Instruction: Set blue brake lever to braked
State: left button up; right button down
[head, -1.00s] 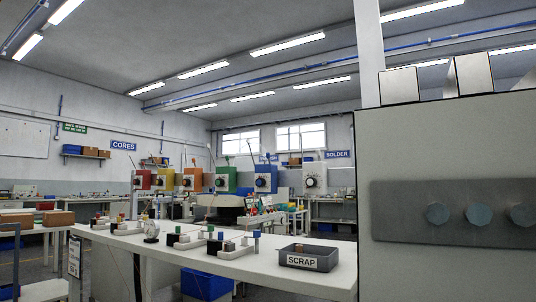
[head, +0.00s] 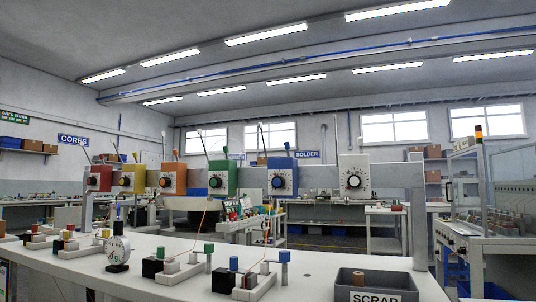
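A blue box with a dark round dial (head: 281,178) is mounted on the grey rail behind the bench, between the green box (head: 222,176) and a white box. A short blue upright piece (head: 287,147) stands at its top, and a thin pale rod (head: 262,137) leans up and left from it. Which of these is the brake lever, and its setting, I cannot tell at this size. Neither of my grippers is in view.
The white bench (head: 190,285) crosses the foreground, bearing a gauge (head: 117,250), several small fixtures and a grey SCRAP tray (head: 375,280). Red, yellow and orange boxes (head: 173,178) share the rail. A glazed machine (head: 485,215) stands at the right.

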aim_at(286, 144)
jog(key=i+j, duration=0.25)
jog(key=i+j+z, duration=0.15)
jog(key=i+j, duration=0.15)
jog(key=j, duration=0.2)
jog(key=i+j, duration=0.25)
jog(key=i+j+z, duration=0.1)
jog(key=j, duration=0.4)
jog(key=i, duration=0.1)
